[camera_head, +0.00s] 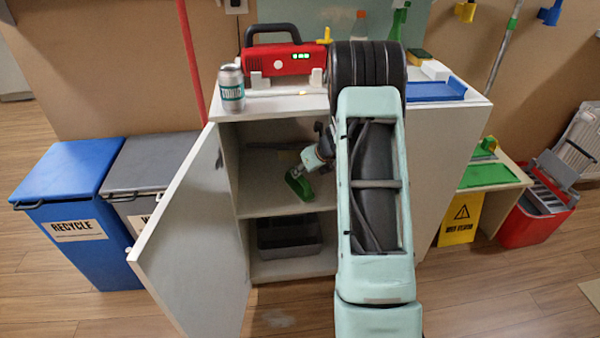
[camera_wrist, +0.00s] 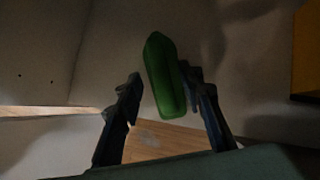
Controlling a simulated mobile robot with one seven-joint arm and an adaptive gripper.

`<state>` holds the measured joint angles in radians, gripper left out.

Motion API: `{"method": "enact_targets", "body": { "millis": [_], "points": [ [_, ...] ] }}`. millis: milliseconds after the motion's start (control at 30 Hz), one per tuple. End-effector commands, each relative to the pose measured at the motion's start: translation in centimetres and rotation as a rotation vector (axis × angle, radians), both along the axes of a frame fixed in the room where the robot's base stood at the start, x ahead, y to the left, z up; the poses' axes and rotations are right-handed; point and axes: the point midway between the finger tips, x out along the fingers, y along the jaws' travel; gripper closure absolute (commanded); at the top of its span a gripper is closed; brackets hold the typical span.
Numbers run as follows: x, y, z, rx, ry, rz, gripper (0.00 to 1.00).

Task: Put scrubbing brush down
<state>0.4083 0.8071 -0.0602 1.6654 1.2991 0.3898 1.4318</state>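The scrubbing brush (camera_head: 298,185) is green and sits inside the open cabinet, tilted, at the level of the middle shelf. I cannot tell whether it touches the shelf. In the wrist view the green brush (camera_wrist: 165,78) lies between the two dark fingers of my gripper (camera_wrist: 163,74). It is close against or overlapping the right finger, with a narrow gap to the left finger. The fingers look apart, not closed on it. In the head view my gripper (camera_head: 311,170) is partly hidden by my arm, just above and right of the brush.
The cabinet door (camera_head: 195,235) stands open at the left. A grey crate (camera_head: 290,238) sits on the lower shelf. On top are a can (camera_head: 231,88) and a red device (camera_head: 284,60). A blue bin (camera_head: 70,205) and a grey bin stand left. The middle shelf (camera_head: 262,199) has bare room.

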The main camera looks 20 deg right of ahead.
Motion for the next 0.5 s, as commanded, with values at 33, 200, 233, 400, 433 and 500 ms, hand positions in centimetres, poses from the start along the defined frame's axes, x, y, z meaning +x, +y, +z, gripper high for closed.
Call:
{"method": "enact_targets", "body": {
  "millis": [33, 200, 233, 400, 433, 500],
  "points": [
    [-0.7, -0.2, 1.3, 0.0, -0.001, -0.003, 0.65],
    [-2.4, -0.4, 3.5, -0.001, 0.0, -0.001, 0.65],
    [-2.6, -0.4, 3.7, 0.0, 0.001, 0.0, 0.65],
    [-3.4, -0.5, 4.5, 0.001, 0.001, 0.001, 0.65],
    [-3.4, -0.5, 4.6, 0.001, 0.001, 0.001, 0.65],
    [-3.5, -0.5, 4.6, 0.001, 0.001, 0.001, 0.65]
  ]
}}
